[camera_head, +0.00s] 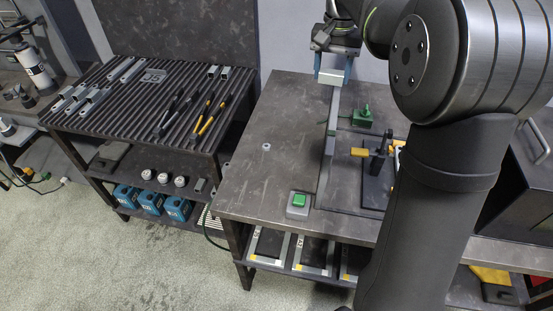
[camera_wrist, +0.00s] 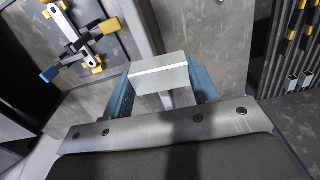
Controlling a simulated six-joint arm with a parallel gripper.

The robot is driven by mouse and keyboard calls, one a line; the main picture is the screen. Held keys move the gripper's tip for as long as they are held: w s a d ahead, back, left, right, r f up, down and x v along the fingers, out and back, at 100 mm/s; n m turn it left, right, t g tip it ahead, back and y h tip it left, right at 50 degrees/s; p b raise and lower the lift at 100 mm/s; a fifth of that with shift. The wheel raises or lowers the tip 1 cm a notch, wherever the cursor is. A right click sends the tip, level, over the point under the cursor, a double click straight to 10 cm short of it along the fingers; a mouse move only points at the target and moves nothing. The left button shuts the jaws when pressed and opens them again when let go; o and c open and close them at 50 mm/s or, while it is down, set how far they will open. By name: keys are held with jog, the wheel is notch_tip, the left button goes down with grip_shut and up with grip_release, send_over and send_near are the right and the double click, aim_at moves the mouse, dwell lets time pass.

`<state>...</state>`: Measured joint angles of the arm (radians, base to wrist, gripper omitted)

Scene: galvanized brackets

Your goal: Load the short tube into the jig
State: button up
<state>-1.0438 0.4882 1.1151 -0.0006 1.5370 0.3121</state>
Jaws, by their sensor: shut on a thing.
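My gripper (camera_head: 332,79) is in the air above the grey metal workbench, near its back edge. Its blue fingers are shut on a short tube (camera_head: 331,76), a small pale metal piece. In the wrist view the short tube (camera_wrist: 160,73) sits between the blue fingers, with a bright stripe across its face. The jig (camera_head: 376,180), a dark plate with black and yellow clamps, stands on the bench to the right and nearer the camera. It also shows at the upper left of the wrist view (camera_wrist: 84,47). My arm hides part of the jig in the head view.
An upright grey fence (camera_head: 329,143) runs along the bench below my gripper. A green device (camera_head: 362,116) and a green button box (camera_head: 298,203) are on the bench.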

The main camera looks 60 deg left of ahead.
jog(key=s+a, duration=0.2)
jog(key=s, duration=0.1)
send_over(281, 176)
jog(key=shift+n, duration=0.3)
notch_tip(281, 176, down, 22)
jog(key=shift+f, duration=2.5)
jog(key=shift+f, duration=0.1)
jog(key=o, duration=1)
